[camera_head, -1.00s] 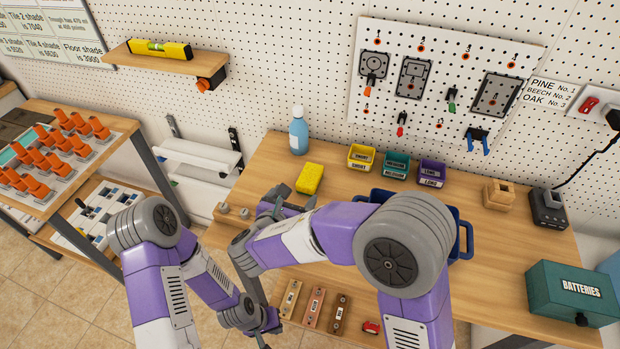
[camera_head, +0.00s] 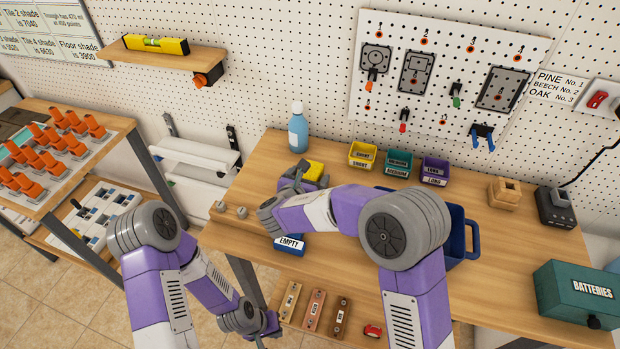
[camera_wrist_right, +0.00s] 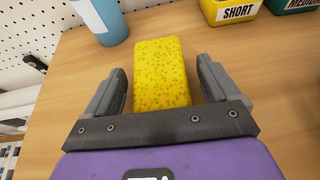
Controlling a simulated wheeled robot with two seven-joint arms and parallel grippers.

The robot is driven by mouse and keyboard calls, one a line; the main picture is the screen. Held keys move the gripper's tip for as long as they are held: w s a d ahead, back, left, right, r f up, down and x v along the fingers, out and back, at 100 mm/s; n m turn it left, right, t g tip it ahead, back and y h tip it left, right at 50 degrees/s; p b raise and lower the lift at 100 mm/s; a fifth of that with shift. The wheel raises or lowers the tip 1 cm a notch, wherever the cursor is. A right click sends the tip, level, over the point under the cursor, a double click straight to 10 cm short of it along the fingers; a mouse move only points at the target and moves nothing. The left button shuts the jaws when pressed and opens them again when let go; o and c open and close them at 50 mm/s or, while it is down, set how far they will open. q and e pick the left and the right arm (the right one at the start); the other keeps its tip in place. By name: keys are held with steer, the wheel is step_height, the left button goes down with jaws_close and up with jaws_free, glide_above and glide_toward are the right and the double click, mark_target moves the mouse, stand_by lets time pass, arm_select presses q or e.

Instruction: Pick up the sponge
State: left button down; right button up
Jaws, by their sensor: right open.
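The yellow sponge (camera_head: 314,171) lies on the wooden workbench, in front of the blue bottle. In the right wrist view the sponge (camera_wrist_right: 162,75) sits between the two fingers of my right gripper (camera_wrist_right: 162,88), with a gap on each side. My right gripper (camera_head: 303,178) is open around it and partly hides it in the head view. My left gripper (camera_head: 262,338) is low at the bottom of the head view, off the bench's front left edge. Its fingers are too small and cut off to tell their state.
The blue bottle (camera_head: 298,130) stands behind the sponge. Yellow, teal and purple bins (camera_head: 362,155) stand to its right. A blue container (camera_head: 458,232) is partly behind my right arm, and a blue block marked EMPTY (camera_head: 290,244) lies in front.

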steer(key=shift+w+f, duration=0.1)
steer(key=shift+w, duration=0.1)
steer(key=c, duration=1)
